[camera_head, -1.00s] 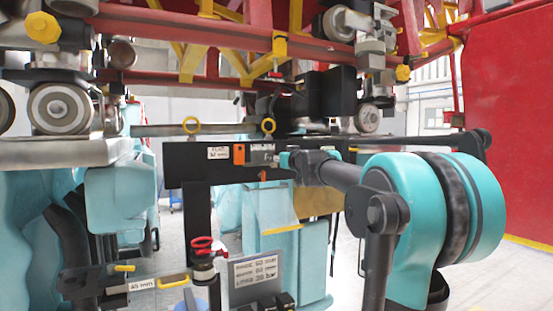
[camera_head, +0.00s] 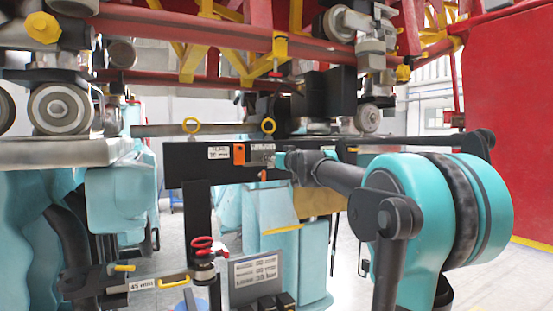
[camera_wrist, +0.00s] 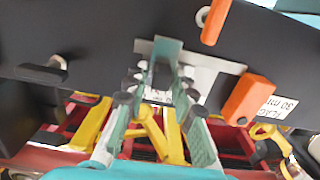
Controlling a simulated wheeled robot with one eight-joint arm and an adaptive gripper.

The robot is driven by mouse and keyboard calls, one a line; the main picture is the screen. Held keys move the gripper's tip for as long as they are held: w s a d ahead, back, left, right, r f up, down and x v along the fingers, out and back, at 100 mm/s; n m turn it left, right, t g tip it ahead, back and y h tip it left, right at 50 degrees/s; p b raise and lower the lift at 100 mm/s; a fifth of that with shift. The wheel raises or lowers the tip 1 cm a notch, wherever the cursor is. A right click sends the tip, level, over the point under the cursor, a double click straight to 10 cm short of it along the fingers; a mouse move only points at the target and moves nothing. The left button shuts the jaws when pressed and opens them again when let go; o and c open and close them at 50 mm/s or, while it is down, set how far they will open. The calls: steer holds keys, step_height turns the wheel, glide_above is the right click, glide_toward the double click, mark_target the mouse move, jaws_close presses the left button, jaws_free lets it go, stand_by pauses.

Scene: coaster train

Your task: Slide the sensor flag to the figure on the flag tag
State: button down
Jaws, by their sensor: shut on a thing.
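The dark beam (camera_head: 215,172) bears a white flag tag (camera_head: 218,153) beside an orange block (camera_head: 239,154). The tag reads "FLAG 30 mm" in the wrist view (camera_wrist: 277,106), where the orange block (camera_wrist: 248,98) stands beside it. A grey metal plate (camera_head: 262,154), seemingly the sensor flag, is just right of the block. It also shows in the wrist view (camera_wrist: 218,74). My gripper (camera_head: 279,160) is at its right end. In the wrist view my gripper (camera_wrist: 160,82) is shut on its upright tab (camera_wrist: 167,48). The scale figures are too small to read.
A red-handled valve (camera_head: 203,244) and a placard (camera_head: 256,280) stand below the beam. Yellow rings (camera_head: 268,125) and the red coaster frame (camera_head: 230,60) are above. An orange strip (camera_wrist: 216,20) hangs near the plate in the wrist view.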

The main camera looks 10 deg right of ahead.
steer(key=shift+s+a, duration=0.25)
steer(key=shift+a, duration=0.45)
steer(key=c, duration=1.4)
jaws_free()
steer(key=shift+c, duration=0.2)
steer(key=shift+s, duration=0.1)
steer(key=v, duration=1.1)
steer(key=shift+s+d, duration=0.2)
steer(key=shift+s, duration=0.15)
